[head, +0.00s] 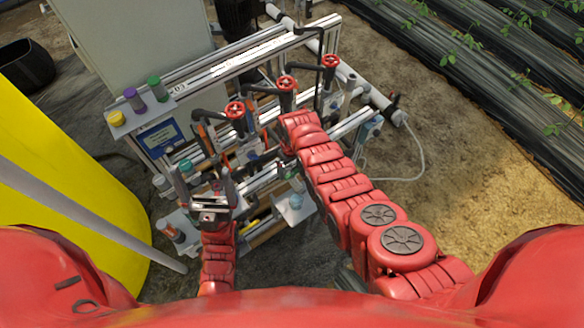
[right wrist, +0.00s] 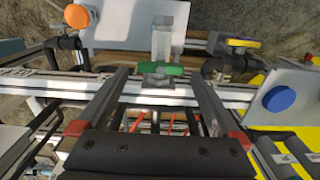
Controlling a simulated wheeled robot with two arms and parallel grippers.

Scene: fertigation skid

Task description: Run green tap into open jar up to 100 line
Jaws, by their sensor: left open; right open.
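In the right wrist view, the green tap handle (right wrist: 161,69) lies crosswise on a grey rail. My right gripper (right wrist: 159,76) is open, with its two fingers either side of the green handle; I cannot tell whether they touch it. Just beyond the tap is a clear, lidless vessel (right wrist: 163,40), apparently the open jar, over a white plate (right wrist: 125,28). Its 100 line and any liquid level cannot be read. In the head view, my right arm hides the right gripper and green tap. My left gripper (head: 212,185) is open near the lower left of the skid.
A yellow tap (right wrist: 238,42), an orange round cap (right wrist: 76,16) and a blue round cap (right wrist: 278,99) flank the green tap. Red handwheels (head: 287,83) stand on the skid's pipes. Capped bottles (head: 131,97) stand at its left end. A yellow tank (head: 60,180) stands left.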

